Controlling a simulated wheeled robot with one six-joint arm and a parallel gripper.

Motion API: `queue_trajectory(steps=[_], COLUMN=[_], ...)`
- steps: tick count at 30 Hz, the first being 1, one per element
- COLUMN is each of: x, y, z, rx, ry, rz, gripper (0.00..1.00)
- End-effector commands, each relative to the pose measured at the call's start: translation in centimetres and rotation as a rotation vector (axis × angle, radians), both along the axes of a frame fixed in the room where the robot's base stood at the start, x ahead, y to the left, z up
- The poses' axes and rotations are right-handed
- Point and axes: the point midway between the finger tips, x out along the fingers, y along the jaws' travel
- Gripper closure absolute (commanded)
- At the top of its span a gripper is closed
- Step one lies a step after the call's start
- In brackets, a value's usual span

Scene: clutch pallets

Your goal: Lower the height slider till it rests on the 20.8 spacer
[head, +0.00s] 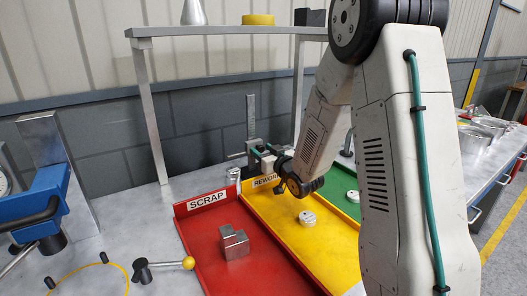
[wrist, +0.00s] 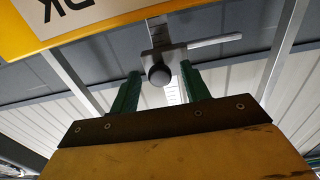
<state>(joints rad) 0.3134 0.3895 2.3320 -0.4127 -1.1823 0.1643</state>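The height gauge's upright metal scale (head: 251,112) stands behind the trays in the head view. Its slider (wrist: 160,50) shows in the wrist view as a grey metal block with a dark round knob (wrist: 160,75) facing me and a flat arm out to the right. My gripper (wrist: 160,68) is open, with one green finger on each side of the knob and gaps between. In the head view, my gripper (head: 262,153) is at the gauge and largely hides the slider. The 20.8 spacer cannot be made out; a small metal piece (head: 232,177) shows left of my gripper.
A red SCRAP tray (head: 196,222) holds a grey metal block (head: 234,243). A yellow REWORK tray (head: 283,238) holds a round metal part (head: 307,218). A green tray (head: 338,180) lies to the right. A grey shelf (head: 225,31) stands over the gauge. A yellow-knobbed lever (head: 188,263) is at front.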

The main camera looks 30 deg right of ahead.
Motion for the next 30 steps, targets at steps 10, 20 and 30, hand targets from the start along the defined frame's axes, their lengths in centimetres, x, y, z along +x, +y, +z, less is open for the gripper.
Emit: queue_trajectory(steps=[10,20,30], x=[-1.4,-6.7,-7.8], y=[-0.2,-0.5,-0.5], z=[0.0,0.0,0.0], rx=[0.001,0.000,0.000], ry=[0.000,0.000,0.000], rz=[-0.002,-0.002,0.000], gripper=[0.53,0.53,0.53])
